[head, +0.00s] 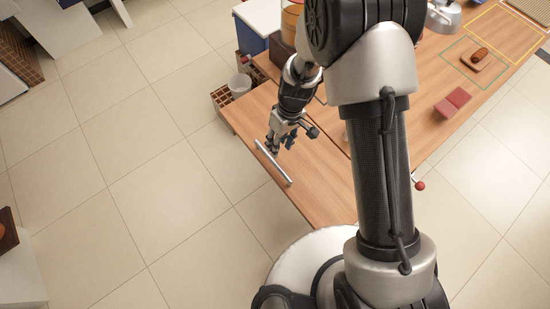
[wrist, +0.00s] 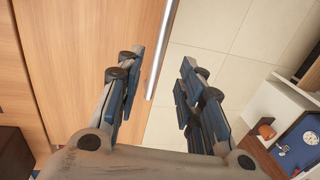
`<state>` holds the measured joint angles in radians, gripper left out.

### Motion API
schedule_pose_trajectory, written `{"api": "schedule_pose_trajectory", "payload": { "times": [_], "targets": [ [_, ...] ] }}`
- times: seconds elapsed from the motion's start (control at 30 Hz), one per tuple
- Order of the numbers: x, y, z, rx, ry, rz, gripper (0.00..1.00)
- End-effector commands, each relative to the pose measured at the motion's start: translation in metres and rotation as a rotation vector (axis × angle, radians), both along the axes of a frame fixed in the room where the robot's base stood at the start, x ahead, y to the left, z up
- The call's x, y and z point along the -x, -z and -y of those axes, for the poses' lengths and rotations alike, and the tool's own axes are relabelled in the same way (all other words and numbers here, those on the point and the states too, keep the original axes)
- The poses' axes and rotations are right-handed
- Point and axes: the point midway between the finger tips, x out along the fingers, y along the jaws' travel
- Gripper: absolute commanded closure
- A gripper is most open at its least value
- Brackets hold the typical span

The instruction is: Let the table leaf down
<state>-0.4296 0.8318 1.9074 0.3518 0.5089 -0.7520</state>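The wooden table leaf (head: 312,178) is level with the rest of the tabletop, with a dark seam between them. It also fills the left of the wrist view (wrist: 90,40). A straight metal bar handle (head: 274,163) runs along the leaf's outer edge. In the wrist view the bar (wrist: 162,45) appears between the two fingers. My gripper (head: 280,146) is open and empty just above the leaf, near the bar. Its spread fingers also show in the wrist view (wrist: 160,75). I cannot tell whether a finger touches the bar.
A red ball knob (head: 420,186) sticks out at the table's near side. A red block (head: 453,103) and a board with food (head: 479,62) are on the main top. Tiled floor left of the leaf is clear.

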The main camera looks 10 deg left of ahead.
Motion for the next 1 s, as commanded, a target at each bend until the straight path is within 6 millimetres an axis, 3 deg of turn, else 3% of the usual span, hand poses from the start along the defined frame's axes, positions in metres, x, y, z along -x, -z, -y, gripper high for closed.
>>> {"api": "schedule_pose_trajectory", "payload": {
  "times": [0.03,0.2,0.4,0.6,0.87,1.0],
  "targets": [
    [0.003,0.015,-0.001,0.002,-0.001,-0.003,0.65],
    [0.008,0.050,-0.006,0.001,-0.002,-0.003,0.65],
    [0.012,0.079,-0.009,0.001,0.000,-0.001,0.65],
    [0.013,0.090,-0.011,0.000,0.000,0.000,0.65],
    [0.013,0.091,-0.011,0.000,0.000,0.001,0.65],
    [0.013,0.090,-0.011,0.000,0.000,0.001,0.74]
  ]
}}
